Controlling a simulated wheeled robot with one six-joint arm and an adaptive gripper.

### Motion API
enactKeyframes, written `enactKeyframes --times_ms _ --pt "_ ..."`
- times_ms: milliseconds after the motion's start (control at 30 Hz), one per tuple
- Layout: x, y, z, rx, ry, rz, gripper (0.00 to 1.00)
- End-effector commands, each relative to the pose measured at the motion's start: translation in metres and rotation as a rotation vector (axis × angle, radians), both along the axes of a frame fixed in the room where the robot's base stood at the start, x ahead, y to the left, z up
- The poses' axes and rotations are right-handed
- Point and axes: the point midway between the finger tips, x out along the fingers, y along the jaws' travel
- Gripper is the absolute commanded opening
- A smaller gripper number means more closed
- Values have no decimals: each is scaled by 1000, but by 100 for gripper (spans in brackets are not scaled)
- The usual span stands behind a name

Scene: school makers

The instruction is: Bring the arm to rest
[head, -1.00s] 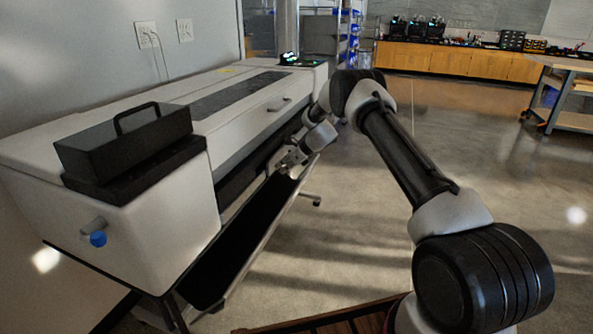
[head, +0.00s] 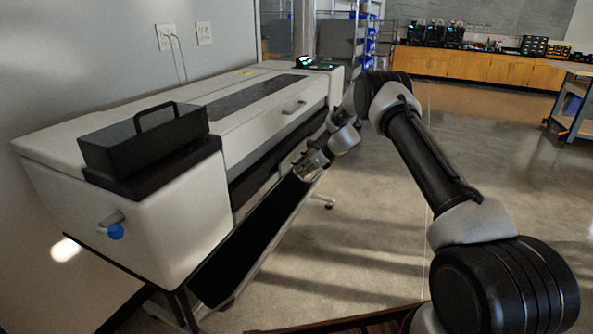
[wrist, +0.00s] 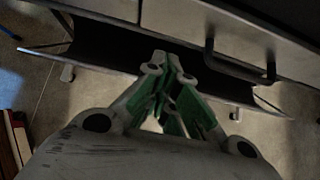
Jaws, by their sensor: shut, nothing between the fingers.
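My gripper (head: 305,173) is at the end of my bent arm, beside the front of the large white printer (head: 170,215). It is above the black catch tray (head: 240,255). In the wrist view my gripper (wrist: 165,62) has its green-padded fingers drawn together at the tips, with nothing between them. The dark tray (wrist: 105,42) and the printer's front with a dark handle (wrist: 235,68) lie beyond the fingers. I cannot tell from the head view how far the fingers are from the tray.
A black box with a handle (head: 145,140) sits on the printer's near end. A blue knob (head: 116,231) sticks out of that end. Wooden cabinets (head: 480,66) and a cart (head: 575,105) stand at the back. The floor (head: 380,215) right of the printer is clear.

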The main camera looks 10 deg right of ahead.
Motion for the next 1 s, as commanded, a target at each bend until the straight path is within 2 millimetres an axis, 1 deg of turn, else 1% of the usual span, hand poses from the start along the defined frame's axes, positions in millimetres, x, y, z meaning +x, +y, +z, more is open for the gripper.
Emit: enactKeyframes --times_ms 33,200,300,400,533,667,767,800,833,867,900,967,1000 --pt "-4 -8 16 1 -6 -2 0" --pt "-20 -33 43 -1 -5 -1 0" --pt "-27 -43 55 0 -4 -1 0" --pt "-32 -50 63 -1 -3 -1 0" --pt "-36 -54 68 -13 -21 23 0" --pt "-41 -57 65 -84 -97 151 0" --pt "-73 -63 39 -172 -119 326 0" --pt "-89 -66 29 -199 -118 392 0" --pt "-101 -68 25 -222 -121 448 0" --pt "-115 -71 24 -246 -128 509 0" --pt "-133 -75 28 -280 -141 594 0" --pt "-158 -81 40 -326 -166 720 0" --pt "-174 -85 49 -353 -182 798 0"
